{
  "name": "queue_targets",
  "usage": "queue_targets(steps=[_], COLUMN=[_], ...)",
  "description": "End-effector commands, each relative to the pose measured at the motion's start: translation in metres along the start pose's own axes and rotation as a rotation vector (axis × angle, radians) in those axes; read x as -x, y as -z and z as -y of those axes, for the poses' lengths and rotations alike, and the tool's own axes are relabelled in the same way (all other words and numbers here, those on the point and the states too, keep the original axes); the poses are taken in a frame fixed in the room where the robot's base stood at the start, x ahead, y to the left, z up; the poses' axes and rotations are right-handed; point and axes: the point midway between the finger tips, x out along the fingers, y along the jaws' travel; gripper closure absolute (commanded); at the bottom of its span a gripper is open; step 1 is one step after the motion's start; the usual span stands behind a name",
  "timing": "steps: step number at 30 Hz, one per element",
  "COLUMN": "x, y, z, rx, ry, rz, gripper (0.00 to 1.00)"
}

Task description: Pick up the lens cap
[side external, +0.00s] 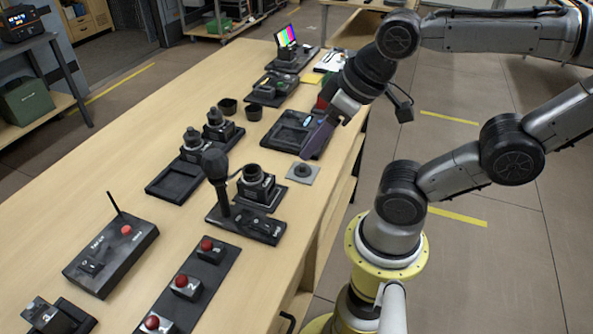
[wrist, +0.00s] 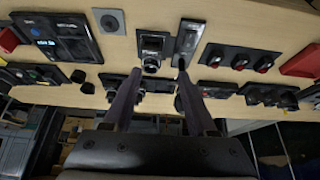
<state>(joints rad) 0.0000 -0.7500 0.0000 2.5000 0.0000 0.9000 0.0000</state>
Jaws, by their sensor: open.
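A small dark round disc, which looks like the lens cap (side external: 302,170), lies on a grey square pad (side external: 314,180) near the table's right edge. My gripper (side external: 309,153) is open, with purple fingers pointing down, just behind and above the pad in the side view. In the wrist view my gripper (wrist: 160,68) has its two fingers apart with nothing held between them, and the pad lies left of them.
A camera on a stand (side external: 256,185) and a black microphone (side external: 215,165) stand close to the pad. A black tray (side external: 270,143) lies behind it. Two small black cups (side external: 227,106) (side external: 253,112) stand farther back. A red-button panel (side external: 190,305) lies in front.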

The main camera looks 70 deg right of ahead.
Motion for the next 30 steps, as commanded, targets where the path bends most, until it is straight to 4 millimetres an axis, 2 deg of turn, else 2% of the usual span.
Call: queue_targets(steps=[5,8,11,14,17,21,24,27,30], x=[0.000,0.001,0.007,0.006,-0.002,-0.026,-0.043,-0.057,-0.065], y=[0.000,-0.002,0.005,0.020,0.036,0.056,0.059,0.057,0.050], z=[0.000,0.000,0.000,-0.007,-0.022,-0.059,-0.084,-0.103,-0.112], rx=[-0.017,-0.103,-0.276,-0.540,-0.848,-1.269,-1.434,-1.499,-1.532], ry=[0.000,0.000,-0.002,-0.035,-0.105,-0.246,-0.323,-0.363,-0.385], rz=[0.000,0.008,0.015,0.069,0.142,0.252,0.313,0.359,0.389], gripper=[0.43,0.43,0.43,0.43,0.43,0.43,0.43,0.43,0.43])
